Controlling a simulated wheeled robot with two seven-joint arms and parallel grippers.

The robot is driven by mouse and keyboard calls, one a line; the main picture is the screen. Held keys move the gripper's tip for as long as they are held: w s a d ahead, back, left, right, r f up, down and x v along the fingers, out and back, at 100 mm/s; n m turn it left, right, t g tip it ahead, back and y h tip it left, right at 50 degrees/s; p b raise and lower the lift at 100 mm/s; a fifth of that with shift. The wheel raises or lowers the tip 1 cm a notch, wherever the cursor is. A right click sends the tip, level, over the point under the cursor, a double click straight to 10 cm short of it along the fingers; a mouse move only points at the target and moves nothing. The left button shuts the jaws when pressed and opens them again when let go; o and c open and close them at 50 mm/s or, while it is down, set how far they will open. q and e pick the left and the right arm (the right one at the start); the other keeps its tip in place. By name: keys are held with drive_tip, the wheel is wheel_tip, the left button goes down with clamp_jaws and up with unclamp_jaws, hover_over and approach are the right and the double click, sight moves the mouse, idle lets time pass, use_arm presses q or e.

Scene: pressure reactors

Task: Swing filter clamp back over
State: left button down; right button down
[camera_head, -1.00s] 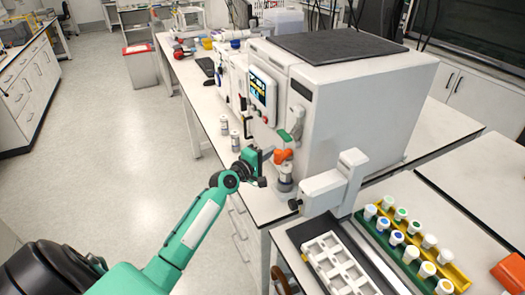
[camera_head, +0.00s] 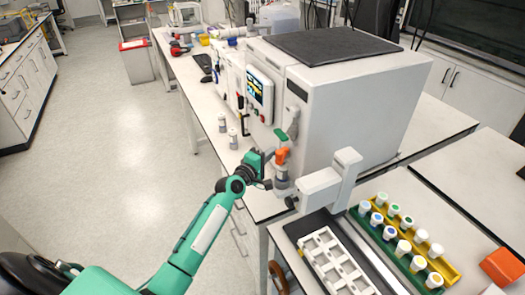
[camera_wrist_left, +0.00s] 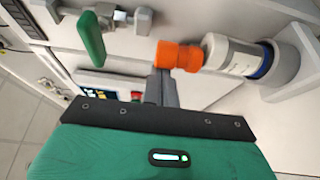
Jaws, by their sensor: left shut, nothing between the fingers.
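The filter clamp, an orange piece (camera_head: 282,155), sits on top of a white filter cylinder (camera_head: 281,180) on the front of the big grey machine. In the left wrist view the orange clamp (camera_wrist_left: 178,56) is at upper centre, against the end of the cylinder (camera_wrist_left: 236,56). A green lever handle (camera_head: 281,135) is just above the clamp; it also shows in the wrist view (camera_wrist_left: 91,38). My left gripper (camera_head: 267,169) is shut and empty, just left of the clamp. Its fingers (camera_wrist_left: 163,85) end at the clamp's edge; I cannot tell whether they touch. My right gripper is not in view.
The grey machine (camera_head: 355,90) stands behind the clamp. A white arm-shaped bracket (camera_head: 335,185) juts out on the right. A white rack (camera_head: 335,263) and a vial tray with several capped vials (camera_head: 438,285) lie at lower right. Two small bottles (camera_head: 232,139) stand on the bench left of the gripper.

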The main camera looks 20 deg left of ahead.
use_arm(q)
drive_tip(key=shift+s+d, duration=0.2)
drive_tip(key=shift+d, duration=0.65)
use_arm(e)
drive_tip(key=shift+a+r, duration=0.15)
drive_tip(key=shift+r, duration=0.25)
use_arm(q)
drive_tip(key=shift+d+f+p, duration=0.1)
drive_tip(key=shift+p, duration=0.2)
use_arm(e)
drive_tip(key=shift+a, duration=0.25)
use_arm(q)
drive_tip(key=shift+d, duration=0.1)
drive_tip(key=shift+f, duration=0.1)
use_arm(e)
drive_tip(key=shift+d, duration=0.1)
